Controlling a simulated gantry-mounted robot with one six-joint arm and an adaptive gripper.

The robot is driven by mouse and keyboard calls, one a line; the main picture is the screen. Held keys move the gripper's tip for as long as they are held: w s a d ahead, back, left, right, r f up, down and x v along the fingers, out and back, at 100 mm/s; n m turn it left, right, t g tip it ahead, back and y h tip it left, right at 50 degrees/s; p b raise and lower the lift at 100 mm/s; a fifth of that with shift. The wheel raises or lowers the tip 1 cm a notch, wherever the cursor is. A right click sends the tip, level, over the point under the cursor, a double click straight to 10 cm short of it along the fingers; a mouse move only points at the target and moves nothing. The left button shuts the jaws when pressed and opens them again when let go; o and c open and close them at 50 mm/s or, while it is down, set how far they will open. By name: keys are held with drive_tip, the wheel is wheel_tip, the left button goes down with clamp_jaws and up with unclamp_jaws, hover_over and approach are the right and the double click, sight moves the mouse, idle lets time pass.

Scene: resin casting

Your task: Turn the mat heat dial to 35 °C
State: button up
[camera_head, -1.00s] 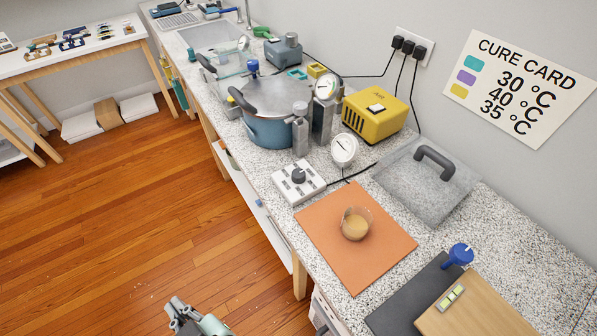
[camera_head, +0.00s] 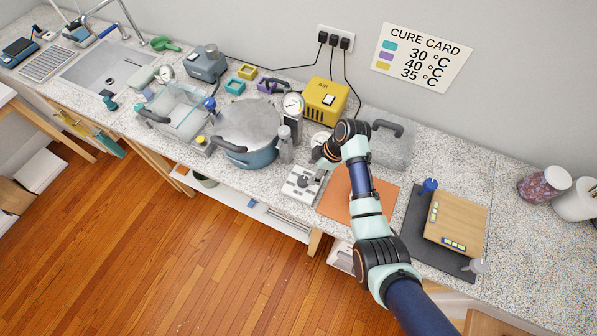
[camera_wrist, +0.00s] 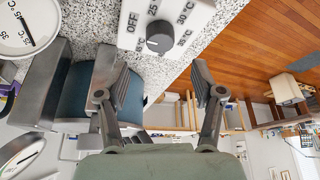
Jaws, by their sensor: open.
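The heat control box (camera_head: 302,187) is a small white box with a dark round dial (camera_head: 303,181), left of the orange heat mat (camera_head: 333,203). In the wrist view the dial (camera_wrist: 159,44) shows close up, with OFF, 25, 30 °C and 35 °C printed around it. I cannot tell for sure which mark its pointer faces. My gripper (camera_wrist: 152,68) is open, its two fingers apart and the dial just beyond the gap between their tips. Nothing is between the fingers. In the head view my arm hides much of the mat and whatever stands on it.
A round gauge (camera_wrist: 25,25) with °C marks stands near the box. The blue pressure pot (camera_head: 250,140) is to the left, the yellow AIR unit (camera_head: 325,100) behind. The cure card (camera_head: 422,57) lists 30, 40 and 35 °C. A wooden board (camera_head: 457,220) lies right of the mat.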

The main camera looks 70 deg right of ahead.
sight(303, 180)
drive_tip(key=b+x, duration=0.1)
drive_tip(key=x, duration=0.6)
drive_tip(key=shift+f, duration=0.4)
drive_tip(key=c, duration=1.1)
drive_tip(key=shift+c, duration=0.2)
